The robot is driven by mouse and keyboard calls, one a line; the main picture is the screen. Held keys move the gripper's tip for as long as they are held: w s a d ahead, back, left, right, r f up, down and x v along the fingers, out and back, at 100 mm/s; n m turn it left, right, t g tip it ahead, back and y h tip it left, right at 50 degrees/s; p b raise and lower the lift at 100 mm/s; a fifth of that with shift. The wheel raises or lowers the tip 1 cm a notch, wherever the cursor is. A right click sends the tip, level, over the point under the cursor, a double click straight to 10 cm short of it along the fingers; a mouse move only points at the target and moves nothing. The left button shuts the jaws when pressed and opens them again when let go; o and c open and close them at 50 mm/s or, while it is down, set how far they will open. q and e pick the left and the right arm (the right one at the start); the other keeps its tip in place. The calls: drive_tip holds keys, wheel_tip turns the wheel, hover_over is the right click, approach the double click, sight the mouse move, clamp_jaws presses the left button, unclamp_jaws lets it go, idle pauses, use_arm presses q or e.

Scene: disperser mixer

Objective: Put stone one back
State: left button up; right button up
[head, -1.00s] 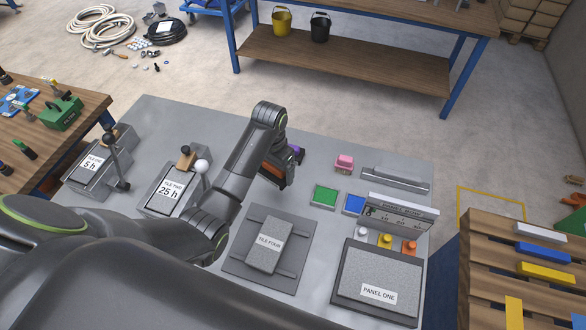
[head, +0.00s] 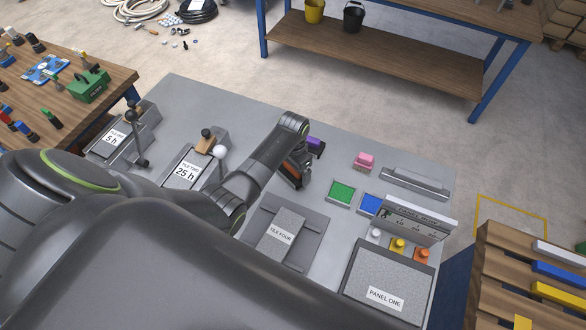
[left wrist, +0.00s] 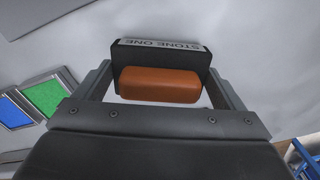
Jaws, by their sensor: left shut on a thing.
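My left gripper (head: 296,172) is over the grey table, left of the green square pad (head: 341,193). In the left wrist view the left gripper (left wrist: 165,95) is shut on stone one (left wrist: 160,52), a dark block with a pale "STONE ONE" label. Its orange-brown handle (left wrist: 160,85) lies between the fingers. In the head view only a sliver of orange-brown (head: 291,180) shows, and my arm hides most of the stone. I cannot tell whether the stone touches the table. My right gripper is not in view.
A purple-topped dark piece (head: 315,142) stands just beyond the gripper. Nearby are a pink block (head: 364,160), a blue pad (head: 369,204), tile four (head: 281,236) and panel one (head: 384,299). Lever boxes (head: 186,174) stand to the left.

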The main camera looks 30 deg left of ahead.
use_arm(q)
drive_tip(key=shift+f, duration=0.35)
drive_tip(key=shift+f, duration=0.1)
drive_tip(key=shift+f, duration=0.15)
drive_tip(key=o, duration=0.7)
drive_tip(key=shift+r, duration=0.35)
wheel_tip(320, 180, up, 12)
drive_tip(key=shift+f+b, duration=0.1)
drive_tip(key=shift+b, duration=0.2)
drive_tip(key=shift+f, duration=0.1)
